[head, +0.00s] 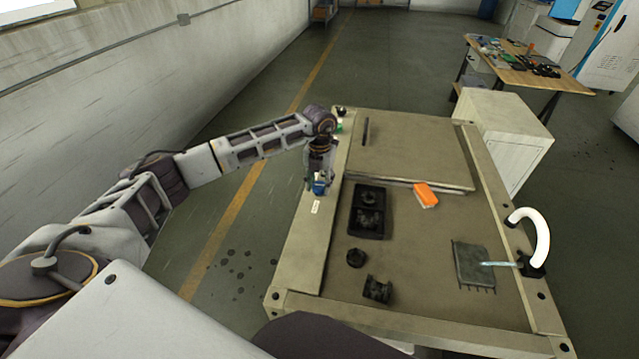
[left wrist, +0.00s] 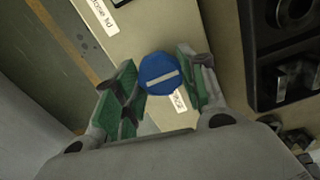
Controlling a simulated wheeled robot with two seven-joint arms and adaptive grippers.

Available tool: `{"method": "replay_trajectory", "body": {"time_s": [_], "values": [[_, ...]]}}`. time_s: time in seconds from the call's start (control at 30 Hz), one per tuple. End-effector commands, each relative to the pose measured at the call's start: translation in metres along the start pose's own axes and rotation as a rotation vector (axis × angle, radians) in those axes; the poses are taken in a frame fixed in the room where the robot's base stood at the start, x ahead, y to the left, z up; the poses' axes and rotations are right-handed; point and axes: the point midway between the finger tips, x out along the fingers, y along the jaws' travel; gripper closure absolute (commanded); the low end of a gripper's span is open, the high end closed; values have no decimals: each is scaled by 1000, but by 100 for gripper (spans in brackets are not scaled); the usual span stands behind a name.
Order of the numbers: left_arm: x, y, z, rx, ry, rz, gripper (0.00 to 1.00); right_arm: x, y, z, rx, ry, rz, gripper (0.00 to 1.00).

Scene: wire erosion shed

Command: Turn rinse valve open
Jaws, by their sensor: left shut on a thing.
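The rinse valve is a round blue knob (head: 319,187) with a white bar across its face, on the left rim of the work table. In the left wrist view the knob (left wrist: 158,74) sits between the green-padded fingers, its white bar nearly level and rising slightly to the right. My left gripper (head: 318,181) reaches down over the knob and is shut on it; the fingers hide part of its sides. My right gripper is out of view.
The table rim (head: 312,240) is pale. On the table are a black tray (head: 369,224) of parts, an orange block (head: 426,195), loose dark parts (head: 377,290), a grey plate (head: 470,262) and a white curved spout (head: 541,232). A wall stands at left.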

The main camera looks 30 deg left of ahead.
Motion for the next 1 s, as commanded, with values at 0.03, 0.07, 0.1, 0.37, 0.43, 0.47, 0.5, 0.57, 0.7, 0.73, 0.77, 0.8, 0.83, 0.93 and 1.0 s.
{"method": "replay_trajectory", "body": {"time_s": [0.03,0.07,0.1,0.37,0.43,0.47,0.5,0.57,0.7,0.73,0.77,0.8,0.83,0.93,1.0], "values": [[-2,0,1,-4,-4,-1,82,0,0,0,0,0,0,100],[-2,0,1,-5,-4,-1,82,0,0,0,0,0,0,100],[-2,0,1,-5,-4,-1,82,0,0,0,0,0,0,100],[-2,0,1,-4,-4,-1,50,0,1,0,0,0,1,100],[-1,0,1,-3,-3,-1,41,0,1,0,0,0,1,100],[-1,0,1,-3,-2,-1,37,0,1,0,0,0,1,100],[-1,0,1,-3,-2,-1,36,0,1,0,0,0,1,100],[-1,0,1,-2,-2,-1,36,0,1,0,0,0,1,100],[0,0,0,-2,-1,-1,36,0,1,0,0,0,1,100],[0,0,0,-2,-1,-1,36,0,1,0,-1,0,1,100],[0,0,0,-1,-1,-1,36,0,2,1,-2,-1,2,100],[-1,0,0,-1,-1,-1,36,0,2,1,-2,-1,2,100],[-1,0,0,-1,-1,-1,36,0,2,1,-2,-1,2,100],[-4,0,0,-1,-1,-1,36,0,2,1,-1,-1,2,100],[-8,0,0,-1,-1,-1,36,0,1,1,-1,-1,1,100]]}}
